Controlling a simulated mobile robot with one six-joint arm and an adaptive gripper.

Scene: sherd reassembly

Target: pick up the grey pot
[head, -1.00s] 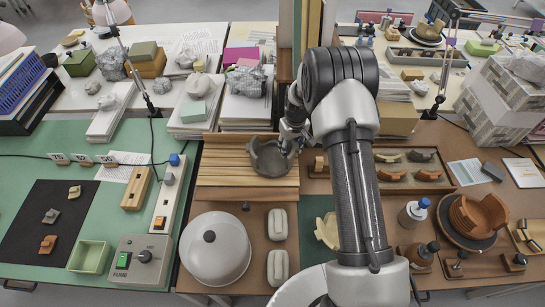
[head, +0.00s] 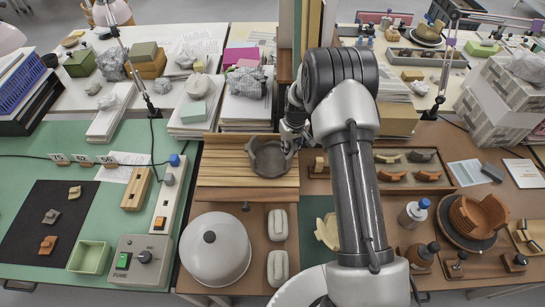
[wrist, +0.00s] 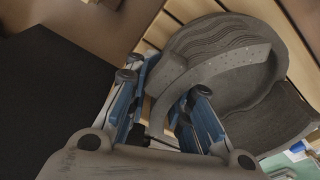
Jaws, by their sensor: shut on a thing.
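The grey pot (head: 270,160) is over the slatted wooden board in the head view, at the board's right part. It is a dark grey, round, open vessel with an uneven rim. In the wrist view the pot (wrist: 240,60) fills the upper right, tilted in the picture. My gripper (wrist: 160,105) is shut on the pot's near wall, with blue-sided fingers on either side of it. In the head view my gripper (head: 292,142) is at the pot's right rim, partly hidden by my arm. I cannot tell whether the pot touches the board.
The slatted wooden board (head: 222,181) lies around the pot. A white dome lid (head: 215,262) and two pale blocks (head: 278,224) stand in front. A tray of sherds (head: 412,178) is to the right. Stacked papers (head: 245,110) and upright boards (head: 305,30) stand behind.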

